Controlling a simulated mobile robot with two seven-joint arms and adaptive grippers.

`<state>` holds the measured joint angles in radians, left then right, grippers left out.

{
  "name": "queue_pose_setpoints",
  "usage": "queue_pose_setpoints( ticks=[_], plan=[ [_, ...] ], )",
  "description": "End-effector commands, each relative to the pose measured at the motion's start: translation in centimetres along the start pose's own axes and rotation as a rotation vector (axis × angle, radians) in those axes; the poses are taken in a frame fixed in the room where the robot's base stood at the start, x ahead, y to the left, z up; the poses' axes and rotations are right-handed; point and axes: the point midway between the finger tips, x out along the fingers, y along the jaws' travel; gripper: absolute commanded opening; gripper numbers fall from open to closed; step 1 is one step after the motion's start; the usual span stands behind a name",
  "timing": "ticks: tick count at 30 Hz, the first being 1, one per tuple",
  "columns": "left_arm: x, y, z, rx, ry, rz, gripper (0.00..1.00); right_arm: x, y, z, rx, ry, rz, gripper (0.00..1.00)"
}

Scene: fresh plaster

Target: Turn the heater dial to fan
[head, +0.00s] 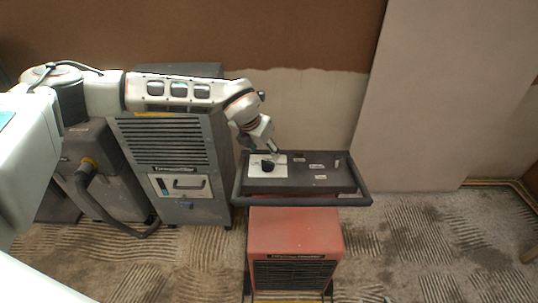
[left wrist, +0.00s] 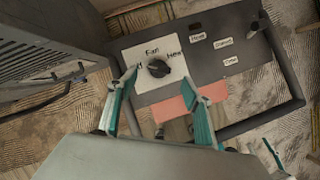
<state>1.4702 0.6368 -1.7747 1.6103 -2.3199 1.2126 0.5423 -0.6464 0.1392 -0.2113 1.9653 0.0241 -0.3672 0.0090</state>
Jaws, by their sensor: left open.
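The heater dial (left wrist: 158,68) is a dark round knob on a white plate (left wrist: 140,88), with the word "Fan" above it, a partly cut "Hea..." label to the upper right and another mostly hidden label at left. I cannot tell where its pointer sits. In the head view the dial (head: 267,166) is on the dark top panel of the red heater (head: 295,232). My left gripper (head: 272,149) is open just over the plate. In the left wrist view its two teal-edged fingers (left wrist: 158,84) are spread either side of the dial, apparently apart from it. My right gripper is not seen.
A dark handle bar (head: 310,201) rims the panel's front. Small labels (left wrist: 224,43) and a short upright switch (head: 337,160) are at the panel's right. A grey louvred unit (head: 180,212) stands close at left. A pale board (head: 440,100) leans at right.

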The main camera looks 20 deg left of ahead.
Motion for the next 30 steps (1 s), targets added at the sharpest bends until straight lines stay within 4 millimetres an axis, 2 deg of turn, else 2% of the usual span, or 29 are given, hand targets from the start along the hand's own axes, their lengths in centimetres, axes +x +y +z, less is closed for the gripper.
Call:
queue_pose_setpoints(
  ticks=[5,12,23,24,28,30],
  plan=[
    [3.0,0.0,-0.1,-0.002,0.003,0.001,0.5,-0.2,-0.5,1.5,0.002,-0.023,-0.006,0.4],
    [5.8,0.0,-0.1,-0.001,0.002,0.001,0.5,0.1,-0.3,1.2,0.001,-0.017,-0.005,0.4],
    [6.4,0.0,0.0,0.0,0.001,0.001,0.5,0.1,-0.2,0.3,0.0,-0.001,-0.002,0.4],
    [6.4,0.0,0.0,0.0,0.001,0.001,0.45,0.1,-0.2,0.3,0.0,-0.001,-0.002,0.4],
    [6.4,0.0,0.0,-0.001,0.001,0.001,0.12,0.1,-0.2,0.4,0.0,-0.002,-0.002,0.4],
    [6.4,0.0,0.0,-0.001,0.001,0.001,0.12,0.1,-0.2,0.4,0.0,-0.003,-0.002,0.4]
  ],
)
